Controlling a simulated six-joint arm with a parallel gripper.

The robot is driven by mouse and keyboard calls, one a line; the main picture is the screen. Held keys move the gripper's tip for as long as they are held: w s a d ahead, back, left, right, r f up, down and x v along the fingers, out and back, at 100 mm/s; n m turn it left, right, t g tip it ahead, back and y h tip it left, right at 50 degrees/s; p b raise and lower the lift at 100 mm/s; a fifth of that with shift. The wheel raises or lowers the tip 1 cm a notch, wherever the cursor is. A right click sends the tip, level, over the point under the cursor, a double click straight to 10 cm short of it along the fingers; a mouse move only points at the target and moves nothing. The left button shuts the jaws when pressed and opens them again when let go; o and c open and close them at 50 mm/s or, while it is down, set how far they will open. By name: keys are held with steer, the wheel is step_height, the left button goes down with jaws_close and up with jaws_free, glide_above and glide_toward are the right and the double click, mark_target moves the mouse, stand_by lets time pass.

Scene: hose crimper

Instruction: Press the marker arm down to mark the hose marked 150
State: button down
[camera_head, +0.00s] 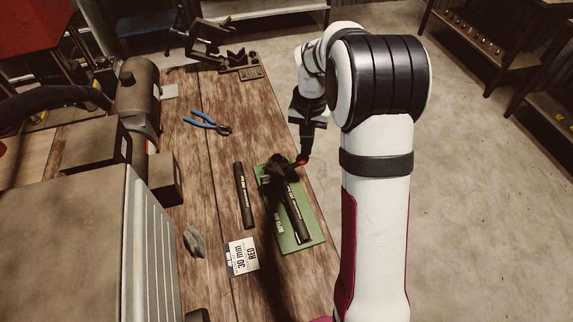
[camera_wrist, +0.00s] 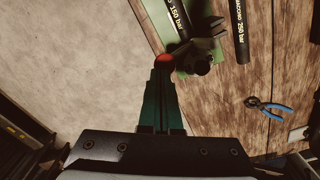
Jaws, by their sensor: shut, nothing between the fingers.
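A green marking board (camera_head: 314,230) lies on the workbench and also shows in the wrist view (camera_wrist: 155,18). A black hose (camera_head: 298,219) lies on it; its lettering reads 150 bar in the wrist view (camera_wrist: 179,18). The black marker arm (camera_head: 277,172) stands at the board's far end, with a red knob (camera_head: 302,161) at its side; the knob also shows in the wrist view (camera_wrist: 165,59). My gripper (camera_head: 304,150) is shut and empty, its tips (camera_wrist: 164,68) right at the red knob. I cannot tell whether they touch.
A second black hose (camera_head: 244,196), marked 250 bar in the wrist view (camera_wrist: 241,30), lies left of the board. A card (camera_head: 242,256) reads 30 mm RED. Blue-handled pliers (camera_head: 207,123) lie farther back. A grey machine (camera_head: 95,245) fills the left.

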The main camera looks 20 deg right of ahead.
mark_target(306, 158)
steer(key=shift+f, duration=0.15)
steer(key=shift+f, duration=2.4)
step_height(306, 158, up, 13)
stand_by(0.4)
